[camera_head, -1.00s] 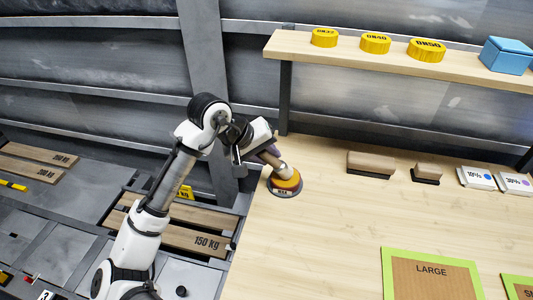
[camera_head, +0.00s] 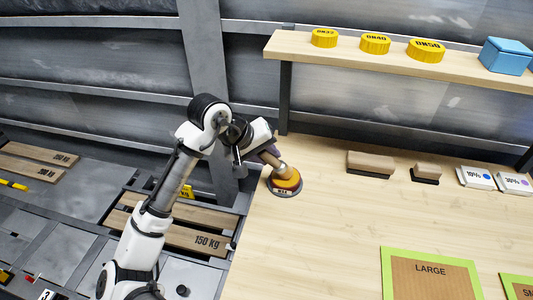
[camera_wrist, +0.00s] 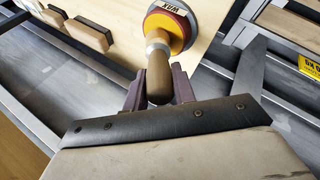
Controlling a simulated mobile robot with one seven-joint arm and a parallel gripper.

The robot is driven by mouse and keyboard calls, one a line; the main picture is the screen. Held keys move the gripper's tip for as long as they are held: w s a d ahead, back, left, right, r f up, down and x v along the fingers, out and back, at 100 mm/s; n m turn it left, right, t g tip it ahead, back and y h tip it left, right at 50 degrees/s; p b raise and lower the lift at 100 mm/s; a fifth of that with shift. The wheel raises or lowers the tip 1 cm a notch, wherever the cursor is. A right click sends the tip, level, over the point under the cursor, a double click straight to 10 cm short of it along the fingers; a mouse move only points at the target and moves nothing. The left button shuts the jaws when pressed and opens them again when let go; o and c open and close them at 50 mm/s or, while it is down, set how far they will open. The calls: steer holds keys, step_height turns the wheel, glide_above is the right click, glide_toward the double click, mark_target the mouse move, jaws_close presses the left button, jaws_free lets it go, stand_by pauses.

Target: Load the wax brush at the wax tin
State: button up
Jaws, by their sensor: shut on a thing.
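The wax tin (camera_head: 285,191), an orange-yellow round tin with a dark rim and a label, stands at the left edge of the bench. In the wrist view the tin (camera_wrist: 181,23) shows its label reading WAX. The wax brush (camera_wrist: 158,78) has a brown wooden handle and a pale metal collar. My gripper (camera_wrist: 158,90) is shut on the brush handle. In the head view my gripper (camera_head: 267,153) is just above and left of the tin. The brush head end meets the tin's top; its bristles are hidden, so I cannot tell how deep it reaches.
Two wooden blocks with dark undersides (camera_head: 371,163) (camera_head: 426,173) and two white boxes (camera_head: 477,178) (camera_head: 514,183) stand at the back of the bench. A shelf (camera_head: 390,60) above carries yellow caps and a blue box (camera_head: 507,56). A green-edged LARGE panel (camera_head: 430,280) lies in front. The bench middle is clear.

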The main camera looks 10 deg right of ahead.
step_height(320, 180, up, 7)
steer(key=p, duration=0.7)
stand_by(0.9)
